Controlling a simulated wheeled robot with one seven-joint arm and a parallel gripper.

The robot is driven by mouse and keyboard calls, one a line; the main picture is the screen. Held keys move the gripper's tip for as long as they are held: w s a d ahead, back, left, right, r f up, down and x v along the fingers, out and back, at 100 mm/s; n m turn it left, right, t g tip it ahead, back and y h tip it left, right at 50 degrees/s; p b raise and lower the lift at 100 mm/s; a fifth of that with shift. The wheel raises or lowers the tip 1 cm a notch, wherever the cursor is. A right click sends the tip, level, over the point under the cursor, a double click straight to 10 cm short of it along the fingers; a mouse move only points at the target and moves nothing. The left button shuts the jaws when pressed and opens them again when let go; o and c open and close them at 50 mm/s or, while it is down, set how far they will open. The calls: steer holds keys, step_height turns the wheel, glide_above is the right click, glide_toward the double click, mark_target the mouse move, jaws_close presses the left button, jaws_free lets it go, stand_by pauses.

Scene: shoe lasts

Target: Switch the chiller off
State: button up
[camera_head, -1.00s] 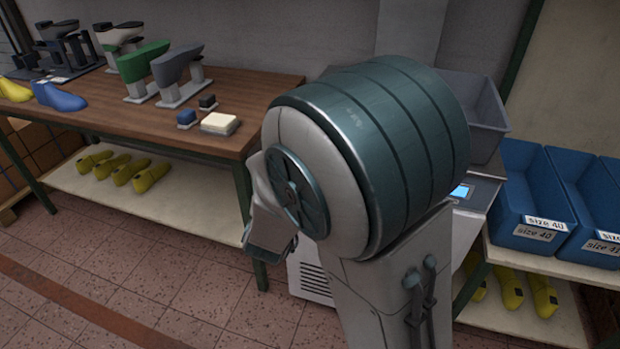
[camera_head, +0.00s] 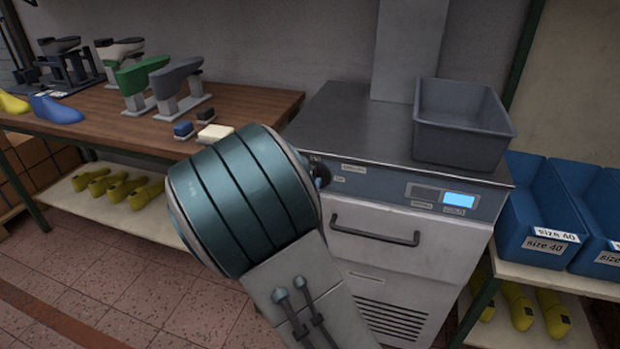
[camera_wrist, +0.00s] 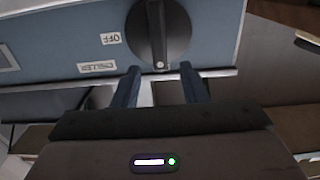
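The chiller (camera_head: 400,240) is a grey steel cabinet with a blue-grey control strip along its front top edge. Its display (camera_head: 459,200) glows light blue. A dark round knob (camera_head: 321,172) at the strip's left end is partly hidden by my arm. In the wrist view the knob (camera_wrist: 158,30) is large; its raised grip stands vertical in the picture, with a white dot at the lower end. A label reading OFF (camera_wrist: 110,38) sits left of it. My gripper (camera_wrist: 160,72) is open and empty, its fingers at the knob's lower edge, one on each side. My arm hides the gripper in the head view.
A grey bin (camera_head: 462,135) stands on the chiller's top at right. A bar handle (camera_head: 375,232) sticks out below the strip. A wooden bench (camera_head: 105,115) with shoe lasts stands at left; blue bins (camera_head: 540,215) stand at right.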

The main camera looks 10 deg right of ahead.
steer(key=shift+x, duration=2.1)
jaws_close()
